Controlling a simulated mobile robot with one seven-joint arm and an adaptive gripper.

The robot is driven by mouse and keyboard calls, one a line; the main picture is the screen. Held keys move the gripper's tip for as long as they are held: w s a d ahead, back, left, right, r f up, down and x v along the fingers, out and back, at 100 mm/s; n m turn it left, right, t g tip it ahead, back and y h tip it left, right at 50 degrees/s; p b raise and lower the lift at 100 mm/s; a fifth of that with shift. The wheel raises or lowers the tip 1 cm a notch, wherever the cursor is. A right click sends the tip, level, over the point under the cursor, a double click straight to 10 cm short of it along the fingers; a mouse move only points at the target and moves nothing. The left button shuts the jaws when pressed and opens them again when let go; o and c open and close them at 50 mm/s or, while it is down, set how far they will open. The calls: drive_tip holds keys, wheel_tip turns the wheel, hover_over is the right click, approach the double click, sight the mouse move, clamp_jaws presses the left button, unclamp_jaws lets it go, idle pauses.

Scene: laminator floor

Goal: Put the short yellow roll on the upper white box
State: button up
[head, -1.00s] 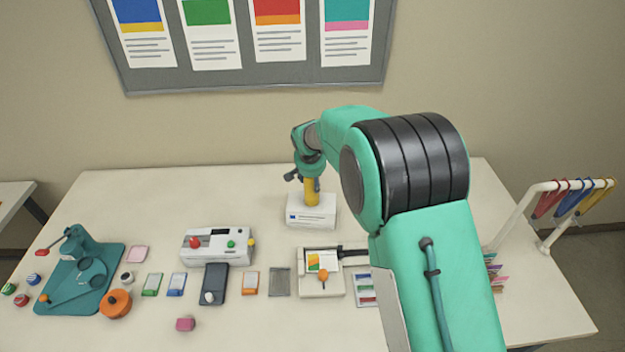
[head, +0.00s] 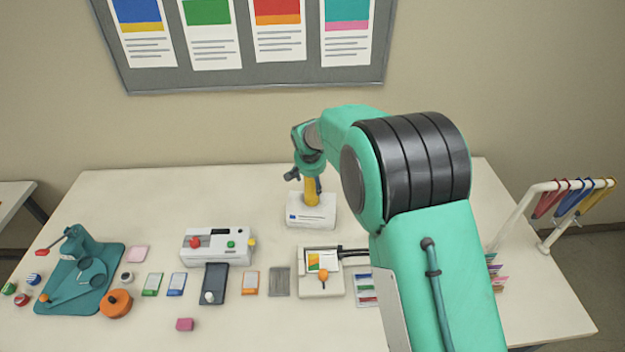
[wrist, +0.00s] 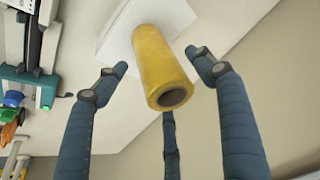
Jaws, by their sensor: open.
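The short yellow roll (head: 312,191) stands on end on the white box (head: 310,215) at the back of the table. In the wrist view the roll (wrist: 160,58) shows its hollow dark end toward the camera, with the white box (wrist: 117,37) beneath its far end. My gripper (head: 305,181) is at the roll's upper part, with its fingers spread. In the wrist view my open gripper (wrist: 160,72) has blue fingers around the roll, with visible gaps on both sides. The roll's contact with the box is partly hidden in the head view.
A white machine with coloured knobs (head: 217,246) stands left of the box. A cream device with an orange knob (head: 320,285) lies in front. A teal press (head: 85,270) is at far left. A lanyard rack (head: 560,205) stands at right. The table behind the machine is clear.

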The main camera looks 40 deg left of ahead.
drive_tip(key=v, duration=1.1)
drive_tip(key=shift+r, duration=0.35)
drive_tip(key=shift+s+d, duration=0.1)
drive_tip(key=shift+d, duration=0.05)
idle(0.5)
